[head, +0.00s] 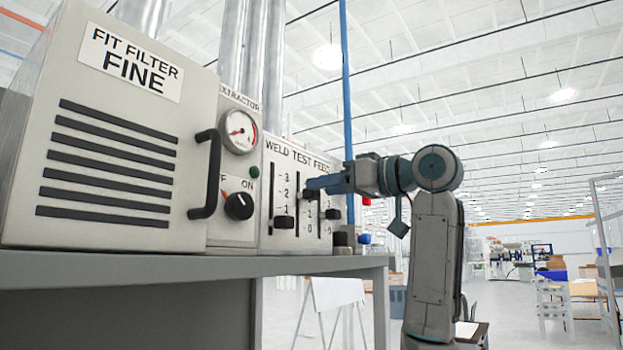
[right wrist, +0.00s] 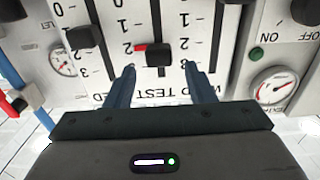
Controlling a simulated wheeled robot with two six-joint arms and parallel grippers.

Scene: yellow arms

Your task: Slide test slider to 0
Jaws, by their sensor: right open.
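The test slider (head: 310,194) is a black knob in the middle slot of the WELD TEST FEED panel (head: 279,160). It sits near the 2 mark, well above 0. In the right wrist view the panel appears upside down, and the test slider knob (right wrist: 158,53) shows by a small red mark. My right gripper (head: 314,183) reaches the panel from the right. Its two blue fingers (right wrist: 160,72) are open, one on each side of the test slot. The knob lies between or just beyond the fingertips; I cannot tell whether they touch it. My left gripper is out of view.
The weld slider (head: 284,222) and feed slider (head: 333,214) flank the test slot closely, both lower. An extractor box with gauge (head: 240,131) and dial (head: 238,206) stands left. The grey bench (head: 200,266) lies below. Red and blue valve handles (right wrist: 17,105) are near the panel's side.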

